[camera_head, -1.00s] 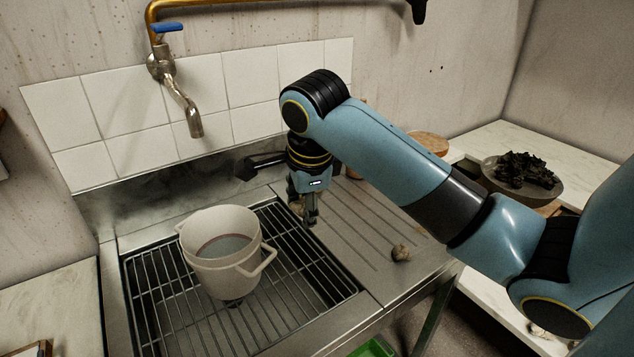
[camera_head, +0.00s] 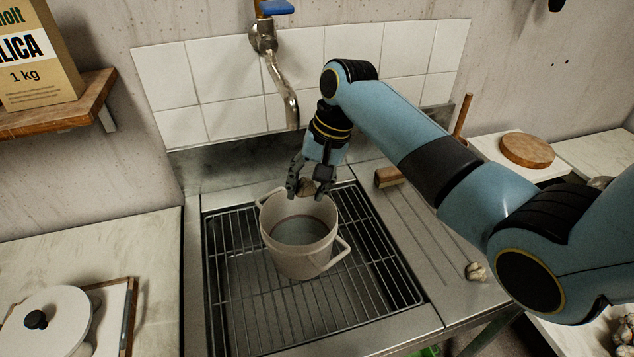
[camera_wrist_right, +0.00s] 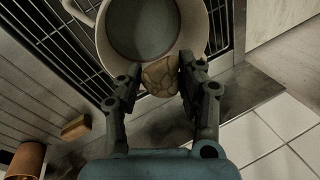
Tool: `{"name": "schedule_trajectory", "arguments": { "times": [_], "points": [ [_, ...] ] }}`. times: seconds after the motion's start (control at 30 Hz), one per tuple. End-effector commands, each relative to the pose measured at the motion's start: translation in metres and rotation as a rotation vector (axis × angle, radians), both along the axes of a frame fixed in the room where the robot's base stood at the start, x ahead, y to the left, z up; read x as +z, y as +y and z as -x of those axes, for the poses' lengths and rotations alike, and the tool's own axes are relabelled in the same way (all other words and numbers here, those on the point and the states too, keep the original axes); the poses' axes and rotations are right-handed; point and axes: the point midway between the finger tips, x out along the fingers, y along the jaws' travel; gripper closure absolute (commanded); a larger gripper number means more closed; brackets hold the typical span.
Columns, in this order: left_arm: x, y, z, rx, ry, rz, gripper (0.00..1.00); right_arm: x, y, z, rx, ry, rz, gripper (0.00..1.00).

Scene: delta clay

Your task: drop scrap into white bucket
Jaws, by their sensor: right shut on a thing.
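The white bucket (camera_head: 298,258) stands upright on the sink's wire rack, with grey liquid or a grey bottom visible inside. It also shows at the top of the right wrist view (camera_wrist_right: 190,22). My right gripper (camera_head: 310,190) is over the bucket's back rim, pointing down. It is shut on a piece of scrap (camera_head: 306,186), a tan, cracked lump. In the right wrist view the scrap (camera_wrist_right: 160,76) sits between the two fingers, beside the bucket's rim. Another small lump (camera_head: 476,271) lies on the drainboard at the right. My left gripper is not in view.
The wire rack (camera_head: 235,300) spans the sink around the bucket. A tap (camera_head: 285,85) hangs above and behind it. A wooden block (camera_head: 389,177) lies on the drainboard right of my gripper. A white lidded pot (camera_head: 45,325) stands on the left counter, below a shelf (camera_head: 55,115).

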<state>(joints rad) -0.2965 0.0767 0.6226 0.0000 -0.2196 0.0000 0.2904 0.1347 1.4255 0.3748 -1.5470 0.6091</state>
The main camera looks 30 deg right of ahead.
Motion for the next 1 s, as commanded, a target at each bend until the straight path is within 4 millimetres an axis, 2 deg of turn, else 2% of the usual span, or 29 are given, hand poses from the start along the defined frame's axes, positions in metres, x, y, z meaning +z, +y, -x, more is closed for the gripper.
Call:
{"name": "schedule_trajectory", "arguments": {
  "times": [0.13, 0.23, 0.4, 0.57, 0.83, 0.87, 1.0],
  "points": [
    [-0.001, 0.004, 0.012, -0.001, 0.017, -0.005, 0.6, -0.015, 0.0, 0.001, -0.001, 0.003, 0.0, 1.0],
    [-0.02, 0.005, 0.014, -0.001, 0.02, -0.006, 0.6, -0.031, 0.0, 0.0, 0.0, -0.001, 0.001, 1.0],
    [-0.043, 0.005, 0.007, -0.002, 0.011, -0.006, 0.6, -0.05, 0.0, 0.0, -0.002, -0.001, 0.001, 1.0],
    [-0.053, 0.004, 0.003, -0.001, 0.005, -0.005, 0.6, -0.056, -0.001, 0.0, -0.001, 0.0, 0.001, 1.0],
    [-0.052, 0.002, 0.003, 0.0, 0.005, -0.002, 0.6, -0.054, -0.001, 0.0, -0.002, -0.001, 0.002, 1.0],
    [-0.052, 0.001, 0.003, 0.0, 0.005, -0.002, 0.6, -0.054, -0.001, 0.0, -0.002, -0.001, 0.002, 0.58],
    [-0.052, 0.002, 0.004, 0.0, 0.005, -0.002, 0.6, -0.054, -0.001, 0.0, -0.002, -0.001, 0.002, 0.4]
  ]
}}
